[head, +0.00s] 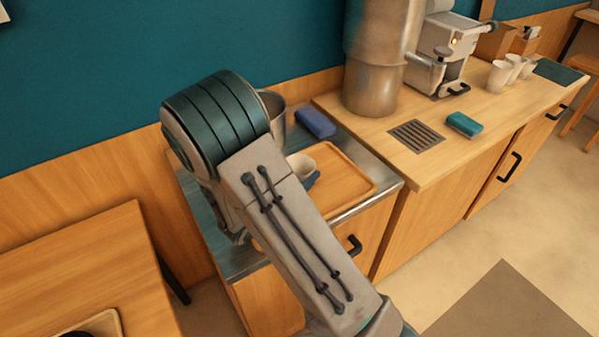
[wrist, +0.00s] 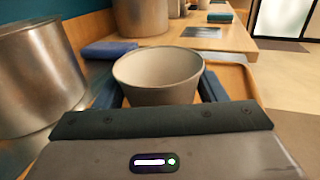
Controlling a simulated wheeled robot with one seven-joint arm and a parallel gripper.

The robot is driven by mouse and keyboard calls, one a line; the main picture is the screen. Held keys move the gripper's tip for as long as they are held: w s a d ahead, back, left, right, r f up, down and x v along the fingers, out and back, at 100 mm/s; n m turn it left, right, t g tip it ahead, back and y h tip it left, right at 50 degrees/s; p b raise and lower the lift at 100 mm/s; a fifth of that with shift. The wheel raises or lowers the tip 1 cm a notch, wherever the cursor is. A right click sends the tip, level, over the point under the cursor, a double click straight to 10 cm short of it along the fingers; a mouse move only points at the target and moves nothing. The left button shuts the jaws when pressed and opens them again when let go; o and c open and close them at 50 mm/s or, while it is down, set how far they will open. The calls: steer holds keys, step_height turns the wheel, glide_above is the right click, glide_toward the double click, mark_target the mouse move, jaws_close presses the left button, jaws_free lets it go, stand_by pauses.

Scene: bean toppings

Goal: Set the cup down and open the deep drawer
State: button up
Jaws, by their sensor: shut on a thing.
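A pale cup (head: 301,166) shows beside my forearm in the head view, over the left part of a wooden tray (head: 362,186). In the wrist view the cup (wrist: 158,92) is upright and looks empty, between the blue fingers of my gripper (wrist: 160,98). My gripper is shut on it. I cannot tell whether the cup's base touches the tray. Below the steel counter is a wooden front with a black handle (head: 353,246). It looks shut and is partly hidden by my arm. I cannot tell whether it is the deep drawer.
A metal pot (head: 273,112) and a blue folded cloth (head: 315,123) stand behind the tray. A large steel column (head: 373,75) rises from the wooden counter at the right, with a drain grate (head: 416,136) and a teal block (head: 464,124). The tray's right part is bare.

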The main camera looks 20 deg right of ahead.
steer(key=shift+f, duration=0.25)
steer(key=shift+f, duration=0.15)
steer(key=o, duration=1.1)
